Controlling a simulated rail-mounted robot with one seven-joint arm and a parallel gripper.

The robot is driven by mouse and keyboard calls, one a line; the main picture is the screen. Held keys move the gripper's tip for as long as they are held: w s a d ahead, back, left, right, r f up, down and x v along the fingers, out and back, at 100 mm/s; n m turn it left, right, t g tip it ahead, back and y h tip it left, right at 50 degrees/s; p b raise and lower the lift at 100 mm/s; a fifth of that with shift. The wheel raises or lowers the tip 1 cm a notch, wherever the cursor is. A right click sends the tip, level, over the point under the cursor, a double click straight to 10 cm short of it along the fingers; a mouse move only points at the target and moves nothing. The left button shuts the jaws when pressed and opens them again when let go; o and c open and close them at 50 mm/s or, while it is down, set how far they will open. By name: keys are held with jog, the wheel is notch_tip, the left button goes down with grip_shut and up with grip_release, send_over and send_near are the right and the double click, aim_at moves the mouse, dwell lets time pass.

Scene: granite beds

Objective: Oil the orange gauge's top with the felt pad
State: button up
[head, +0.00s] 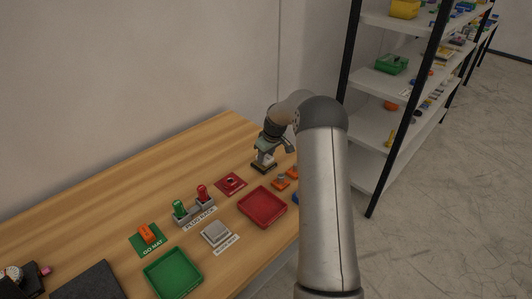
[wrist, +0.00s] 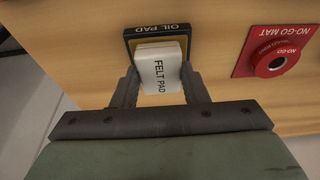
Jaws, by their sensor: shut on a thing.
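My gripper (wrist: 160,74) is shut on the white felt pad (wrist: 161,66), one finger on each side, its "FELT PAD" label visible. The felt pad is at the oil pad (wrist: 130,48), a dark-framed tray with a tan inside. I cannot tell whether the two touch. In the head view my gripper (head: 265,153) is at the far part of the bench, above the dark oil pad (head: 263,168). An orange block (head: 147,234), possibly the orange gauge, sits on the green go mat (head: 136,247) at front left. Its top faces up.
A red no-go mat (head: 238,190) holds a red ring-shaped piece. A plug rack (head: 194,215) holds green and red plugs. Red (head: 262,221) and green (head: 172,287) trays, a grey block (head: 215,233) and small orange pieces (head: 279,183) stand nearby. Shelving (head: 385,85) is at right.

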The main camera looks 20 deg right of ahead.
jog(key=shift+f+b, duration=0.4)
jog(key=shift+f, duration=0.05)
dwell(0.6)
jog(key=o, duration=1)
jog(key=shift+c, duration=0.2)
jog(key=c, duration=0.4)
jog(key=shift+o, duration=0.2)
jog(key=shift+r, duration=0.25)
jog(key=c, duration=0.8)
jog(key=shift+f+b, duration=0.2)
jog(key=shift+b, duration=0.2)
